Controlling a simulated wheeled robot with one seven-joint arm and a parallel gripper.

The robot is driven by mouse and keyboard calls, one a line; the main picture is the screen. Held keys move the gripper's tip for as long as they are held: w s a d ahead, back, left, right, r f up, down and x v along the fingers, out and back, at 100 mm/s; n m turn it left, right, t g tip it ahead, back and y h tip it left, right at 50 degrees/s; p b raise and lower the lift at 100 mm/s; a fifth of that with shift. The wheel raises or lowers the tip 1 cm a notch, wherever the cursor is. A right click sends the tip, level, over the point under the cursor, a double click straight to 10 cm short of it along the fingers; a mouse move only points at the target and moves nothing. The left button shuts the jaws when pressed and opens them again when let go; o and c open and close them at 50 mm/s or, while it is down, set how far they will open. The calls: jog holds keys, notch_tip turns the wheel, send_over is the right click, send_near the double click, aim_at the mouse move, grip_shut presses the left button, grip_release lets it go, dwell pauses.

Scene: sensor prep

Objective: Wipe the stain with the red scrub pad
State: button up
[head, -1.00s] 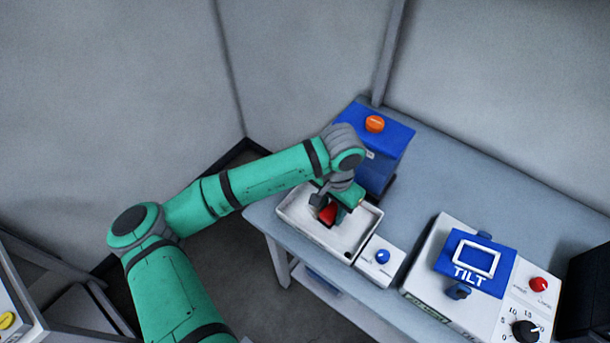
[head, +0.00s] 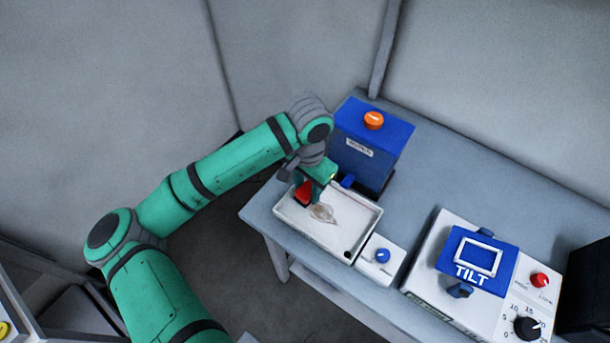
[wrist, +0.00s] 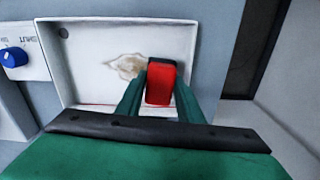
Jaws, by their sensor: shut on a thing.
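The red scrub pad (head: 304,191) is held between the fingers of my gripper (head: 308,188), which is shut on it. In the wrist view the pad (wrist: 160,83) sits between the two green fingers, with a dark upper edge. The brownish stain (head: 322,213) lies on the floor of the white tray (head: 352,249). In the wrist view the stain (wrist: 126,66) shows just left of the pad, partly hidden by it. The pad is over the tray's far left end; I cannot tell whether it touches the floor.
A blue dispenser-like box with an orange knob (head: 373,120) stands behind the tray. A white TILT device (head: 470,262) stands further right. The table's back right (head: 470,175) is clear.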

jog(key=r, duration=0.3)
jog(key=shift+s+r, duration=0.1)
jog(key=shift+s, duration=0.1)
jog(key=shift+r, duration=1.15)
